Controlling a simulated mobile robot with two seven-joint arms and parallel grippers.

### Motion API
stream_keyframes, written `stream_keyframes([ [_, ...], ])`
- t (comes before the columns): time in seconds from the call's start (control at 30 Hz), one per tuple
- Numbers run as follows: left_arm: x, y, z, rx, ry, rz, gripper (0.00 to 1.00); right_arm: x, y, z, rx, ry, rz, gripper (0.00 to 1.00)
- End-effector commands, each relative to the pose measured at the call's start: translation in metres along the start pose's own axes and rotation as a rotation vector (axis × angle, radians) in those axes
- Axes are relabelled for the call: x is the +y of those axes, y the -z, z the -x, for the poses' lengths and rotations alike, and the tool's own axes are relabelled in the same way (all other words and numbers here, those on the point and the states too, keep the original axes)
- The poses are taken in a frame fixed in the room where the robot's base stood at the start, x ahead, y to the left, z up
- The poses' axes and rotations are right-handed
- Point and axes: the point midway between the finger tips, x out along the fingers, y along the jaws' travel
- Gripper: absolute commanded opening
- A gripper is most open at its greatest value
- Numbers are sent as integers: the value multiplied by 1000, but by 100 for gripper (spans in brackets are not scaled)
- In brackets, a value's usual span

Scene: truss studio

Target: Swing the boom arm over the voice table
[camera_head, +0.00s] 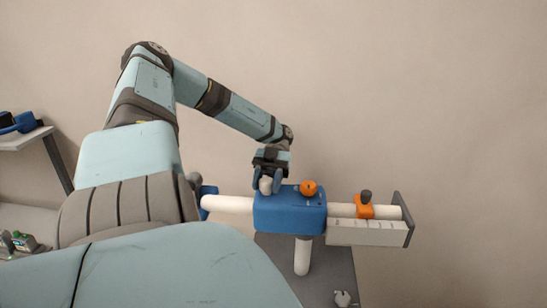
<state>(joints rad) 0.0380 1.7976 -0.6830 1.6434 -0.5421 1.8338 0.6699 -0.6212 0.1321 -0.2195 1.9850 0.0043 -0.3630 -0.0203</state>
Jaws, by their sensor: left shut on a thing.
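The boom arm shows as a white horizontal tube (228,204) running through a blue housing (290,211), with a dark plate at its right end. The housing has an orange knob (308,188) on top and sits on a white upright post (302,257). My left gripper (267,184) points down at the top left of the housing, shut on a small pale knob there. A dark grey table top (330,272) lies below the post; I cannot tell whether it is the voice table. My right gripper is out of view.
An orange slider with a dark knob (365,206) sits on the tube's right part, above a pale marked scale (367,233). A small white item (343,299) lies at the bottom. A shelf (25,139) with a blue object stands far left. The right side shows bare wall.

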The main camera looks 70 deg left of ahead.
Motion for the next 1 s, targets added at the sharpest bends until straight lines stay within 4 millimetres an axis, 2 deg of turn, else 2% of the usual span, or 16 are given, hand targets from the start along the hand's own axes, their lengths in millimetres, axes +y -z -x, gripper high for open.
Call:
stream_keyframes([
  [0.57, 5, 1, 2, -3, -7, -4, 0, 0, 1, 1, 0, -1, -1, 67],
  [0.6, 5, 1, 2, -4, -7, -4, 47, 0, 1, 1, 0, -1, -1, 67],
  [0.7, 5, 0, 2, -3, -7, -3, 68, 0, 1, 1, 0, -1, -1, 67],
  [1.0, 4, -1, 2, -1, -7, -3, 68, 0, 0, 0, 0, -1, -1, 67],
])
